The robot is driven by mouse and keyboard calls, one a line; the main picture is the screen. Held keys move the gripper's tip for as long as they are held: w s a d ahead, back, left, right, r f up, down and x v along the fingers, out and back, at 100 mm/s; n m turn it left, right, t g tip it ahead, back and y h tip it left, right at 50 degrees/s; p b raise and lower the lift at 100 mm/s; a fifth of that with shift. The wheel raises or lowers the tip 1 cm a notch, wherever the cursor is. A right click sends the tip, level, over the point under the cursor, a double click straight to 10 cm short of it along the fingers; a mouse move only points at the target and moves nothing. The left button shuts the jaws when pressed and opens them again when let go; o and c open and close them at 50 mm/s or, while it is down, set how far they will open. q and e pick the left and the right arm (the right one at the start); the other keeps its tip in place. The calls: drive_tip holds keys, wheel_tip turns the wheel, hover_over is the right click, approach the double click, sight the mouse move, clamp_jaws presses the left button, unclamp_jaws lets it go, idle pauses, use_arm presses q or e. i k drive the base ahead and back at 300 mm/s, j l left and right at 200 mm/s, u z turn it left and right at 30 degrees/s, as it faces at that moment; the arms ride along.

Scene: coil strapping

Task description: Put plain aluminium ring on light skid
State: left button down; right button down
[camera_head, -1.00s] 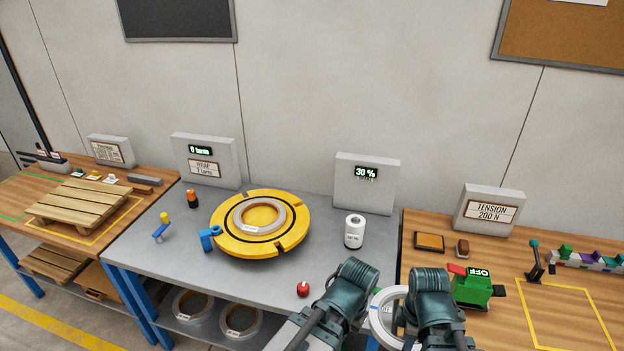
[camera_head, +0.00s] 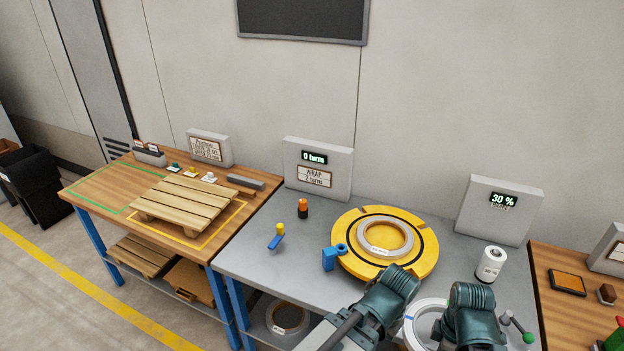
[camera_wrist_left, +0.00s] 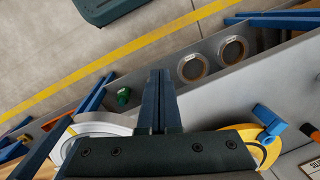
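A pale silver ring (camera_head: 411,325) with a small blue mark shows between my two wrists in the head view, partly covered. It also shows at the lower left of the left wrist view (camera_wrist_left: 82,130). It travels with my right gripper (camera_head: 468,318), whose fingers are hidden under the wrist. My left gripper (camera_wrist_left: 157,78) has its fingers together with nothing visible between them; the ring lies beside it. A slatted wooden skid (camera_head: 187,203) lies inside a yellow outline on the left wooden table. I cannot read which skid is the light one.
A yellow turntable (camera_head: 353,258) carries another silver ring (camera_head: 408,240). A blue clamp (camera_head: 329,259), a white cylinder (camera_head: 491,264) and small posts stand on the grey bench. The green outline (camera_head: 100,190) is empty. More skids and rings sit on lower shelves.

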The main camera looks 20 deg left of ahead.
sight(185, 198)
drive_tip(key=j, duration=3.25)
drive_tip(key=i+j, duration=0.1)
drive_tip(key=j, duration=0.35)
drive_tip(key=i+j, duration=0.1)
drive_tip(key=j, duration=0.4)
drive_tip(key=i+j, duration=0.1)
drive_tip(key=j, duration=0.35)
